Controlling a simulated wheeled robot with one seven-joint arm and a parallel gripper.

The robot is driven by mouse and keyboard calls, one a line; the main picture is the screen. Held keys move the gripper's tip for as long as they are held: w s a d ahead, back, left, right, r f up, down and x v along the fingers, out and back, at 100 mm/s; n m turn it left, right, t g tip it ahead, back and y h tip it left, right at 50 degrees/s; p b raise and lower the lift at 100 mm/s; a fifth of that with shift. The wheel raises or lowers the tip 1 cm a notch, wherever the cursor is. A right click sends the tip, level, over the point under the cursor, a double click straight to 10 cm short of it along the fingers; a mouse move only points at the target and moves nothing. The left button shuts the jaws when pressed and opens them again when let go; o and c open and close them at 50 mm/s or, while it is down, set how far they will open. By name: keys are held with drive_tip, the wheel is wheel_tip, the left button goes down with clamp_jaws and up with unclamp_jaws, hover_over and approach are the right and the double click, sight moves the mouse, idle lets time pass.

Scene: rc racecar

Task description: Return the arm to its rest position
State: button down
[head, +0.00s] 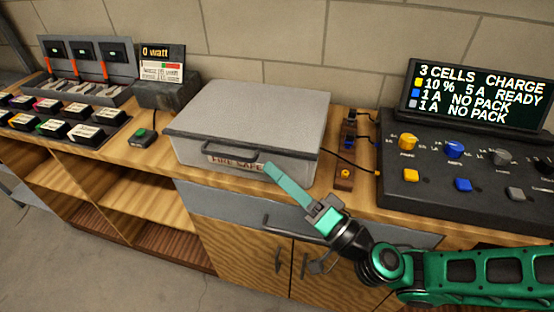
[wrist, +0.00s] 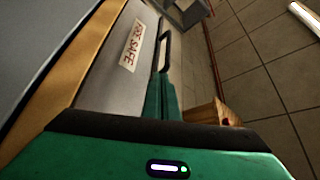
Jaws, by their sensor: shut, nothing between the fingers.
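My gripper (head: 286,183) is shut and empty, its teal fingers pointing up and left in the head view. Its tips are near the right end of the handle on the grey fire-safe box (head: 252,104); I cannot tell whether they touch it. The box's lid is closed. In the wrist view the shut fingers (wrist: 161,98) show just below the box's dark handle (wrist: 163,50), beside the label (wrist: 132,45). My green and black arm reaches in from the lower right of the head view.
The wooden bench (head: 150,161) carries a charger panel (head: 470,170) with knobs and a display (head: 480,92) at right. Battery trays (head: 60,120) and a 0-watt meter (head: 163,65) stand at left. Drawer and cupboard handles (head: 295,228) are below my gripper. Floor at lower left is clear.

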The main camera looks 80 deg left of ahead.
drive_tip(key=w+d, duration=0.4)
drive_tip(key=d, duration=0.3)
drive_tip(key=shift+w+f, duration=0.25)
drive_tip(key=shift+f, duration=0.2)
drive_tip(key=shift+d, duration=0.1)
